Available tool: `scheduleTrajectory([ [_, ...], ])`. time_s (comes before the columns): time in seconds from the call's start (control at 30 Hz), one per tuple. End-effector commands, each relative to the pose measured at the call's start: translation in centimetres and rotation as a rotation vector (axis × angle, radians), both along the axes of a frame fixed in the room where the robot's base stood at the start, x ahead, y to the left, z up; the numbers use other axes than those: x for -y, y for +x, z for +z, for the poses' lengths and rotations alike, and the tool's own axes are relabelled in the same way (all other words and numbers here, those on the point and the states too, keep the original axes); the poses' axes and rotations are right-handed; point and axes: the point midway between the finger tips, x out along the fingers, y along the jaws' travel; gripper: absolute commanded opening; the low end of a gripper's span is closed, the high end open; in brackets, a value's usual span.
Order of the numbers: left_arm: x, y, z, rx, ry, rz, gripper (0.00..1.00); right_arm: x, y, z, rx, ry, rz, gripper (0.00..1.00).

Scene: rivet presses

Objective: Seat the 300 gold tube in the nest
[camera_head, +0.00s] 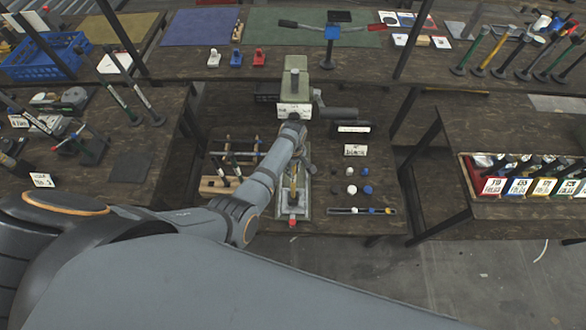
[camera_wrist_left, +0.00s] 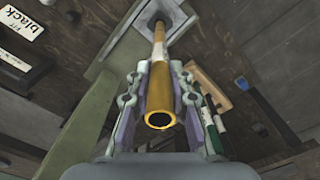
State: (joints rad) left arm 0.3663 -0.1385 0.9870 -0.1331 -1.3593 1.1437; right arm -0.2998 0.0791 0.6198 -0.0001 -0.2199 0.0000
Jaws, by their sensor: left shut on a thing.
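A gold tube (camera_wrist_left: 160,98) is held lengthwise between the fingers of my left gripper (camera_wrist_left: 160,88), which is shut on it. Its open end faces the wrist camera. Its far, narrower part reaches toward a dark round nest (camera_wrist_left: 158,18) on a pale plate; whether it is inside cannot be told. In the head view the gold tube (camera_head: 293,182) shows small over the base of the green-grey press (camera_head: 295,84), and my left gripper (camera_head: 296,168) is there, partly hidden by my forearm. My right gripper is not in view.
A wooden rack (camera_head: 215,186) with upright pieces stands left of the press base. Black, white and blue knobs (camera_head: 351,189) and a slotted bar (camera_head: 362,211) lie to its right. A box with labelled bins (camera_head: 493,187) sits on the right bench.

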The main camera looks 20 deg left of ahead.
Motion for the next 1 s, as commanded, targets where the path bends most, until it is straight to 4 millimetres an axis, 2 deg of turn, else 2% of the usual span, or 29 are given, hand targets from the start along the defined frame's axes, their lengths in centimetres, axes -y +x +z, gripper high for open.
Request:
scheduleTrajectory([
  [1.0, 0.0, 0.1, -2.6, 0.001, 0.000, 0.000, 0.00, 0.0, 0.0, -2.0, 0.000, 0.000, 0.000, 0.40],
])
